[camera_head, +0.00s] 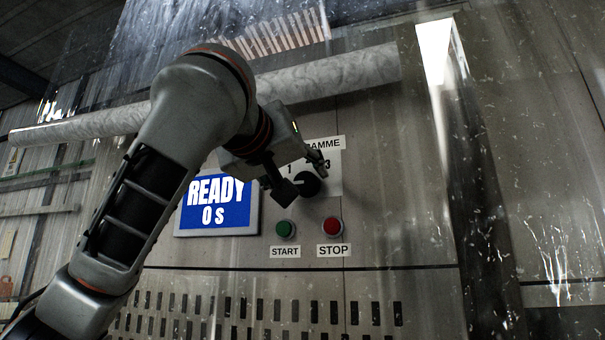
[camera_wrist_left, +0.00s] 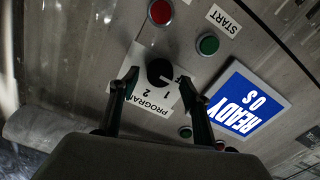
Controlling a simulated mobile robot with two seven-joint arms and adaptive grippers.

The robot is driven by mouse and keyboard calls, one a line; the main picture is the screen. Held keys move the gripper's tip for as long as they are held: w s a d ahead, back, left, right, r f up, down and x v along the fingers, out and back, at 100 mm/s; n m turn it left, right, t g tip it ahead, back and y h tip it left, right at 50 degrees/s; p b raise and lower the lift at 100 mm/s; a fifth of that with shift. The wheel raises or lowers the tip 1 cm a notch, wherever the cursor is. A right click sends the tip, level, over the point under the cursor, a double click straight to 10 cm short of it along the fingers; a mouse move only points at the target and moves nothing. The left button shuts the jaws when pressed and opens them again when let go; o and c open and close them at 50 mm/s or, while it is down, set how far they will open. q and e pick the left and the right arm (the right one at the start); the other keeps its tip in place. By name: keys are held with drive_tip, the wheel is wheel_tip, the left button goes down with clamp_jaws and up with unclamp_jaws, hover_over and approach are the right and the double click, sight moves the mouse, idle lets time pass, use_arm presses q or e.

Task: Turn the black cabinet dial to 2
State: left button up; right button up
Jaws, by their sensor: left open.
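The black cabinet dial (camera_head: 311,184) sits on a white plate marked PROGRAMME, with 1 and 3 legible in the head view. In the wrist view the dial (camera_wrist_left: 158,71) is upside down, with 1 and 2 printed below it. Its white mark points to the lower right there, toward the side of the 1. My left gripper (camera_head: 303,177) is open in front of the dial. In the wrist view its two fingers (camera_wrist_left: 158,80) stand on either side of the dial, apart from it in the picture. Whether they touch it is unclear. My right gripper is out of view.
A green START button (camera_head: 285,229) and a red STOP button (camera_head: 332,226) sit just below the dial. A blue screen (camera_head: 217,214) reading READY 0 S is to the left. A thick pale pipe (camera_head: 350,72) crosses above. A vented panel lies below.

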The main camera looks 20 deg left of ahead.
sight(306, 184)
use_arm(q)
drive_tip(key=shift+w, duration=0.75)
drive_tip(key=shift+w+p, duration=0.3)
drive_tip(key=shift+w, duration=0.25)
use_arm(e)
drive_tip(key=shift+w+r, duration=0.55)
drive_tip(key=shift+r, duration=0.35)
use_arm(q)
drive_tip(key=c, duration=1.1)
